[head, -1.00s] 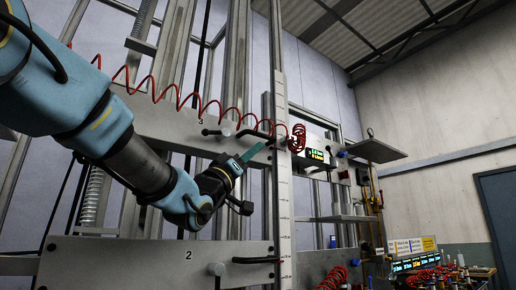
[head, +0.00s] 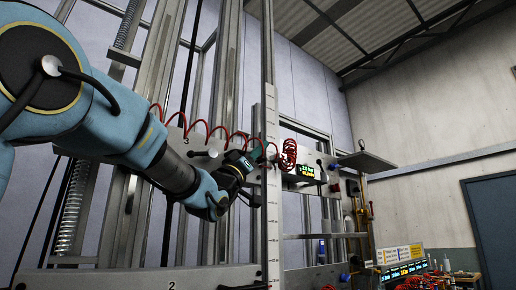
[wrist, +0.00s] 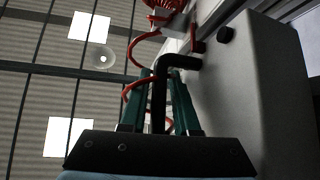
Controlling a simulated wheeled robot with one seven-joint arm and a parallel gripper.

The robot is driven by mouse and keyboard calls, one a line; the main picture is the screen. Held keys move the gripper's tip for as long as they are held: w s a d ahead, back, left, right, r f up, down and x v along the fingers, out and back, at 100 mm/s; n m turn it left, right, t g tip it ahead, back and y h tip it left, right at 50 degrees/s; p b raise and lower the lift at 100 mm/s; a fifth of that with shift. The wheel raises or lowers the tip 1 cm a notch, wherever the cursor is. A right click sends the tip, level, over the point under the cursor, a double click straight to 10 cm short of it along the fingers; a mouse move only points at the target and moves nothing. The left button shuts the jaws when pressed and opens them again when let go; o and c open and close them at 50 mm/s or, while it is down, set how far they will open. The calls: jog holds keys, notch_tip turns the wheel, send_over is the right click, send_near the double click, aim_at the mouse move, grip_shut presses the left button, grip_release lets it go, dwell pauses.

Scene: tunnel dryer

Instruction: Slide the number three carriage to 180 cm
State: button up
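The number three carriage (head: 202,145) is a grey plate marked 3, seen in the head view partly behind my arm. My gripper (head: 262,152) is at its right end, beside the white vertical scale (head: 270,200). In the wrist view my gripper (wrist: 159,80) has its two green fingers on either side of the carriage's bent black handle (wrist: 158,100). Gaps show between the fingers and the handle, so the gripper looks open around it. The scale's figures are too small to read.
A coiled red hose (head: 288,155) hangs over the carriage near my gripper. A small lit display (head: 305,170) stands right of the scale. The number two carriage (head: 140,280) is below. A grey shelf plate (head: 365,162) juts out at the right.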

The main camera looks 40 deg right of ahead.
jog(key=shift+c, duration=0.4)
grip_shut()
dwell(0.9)
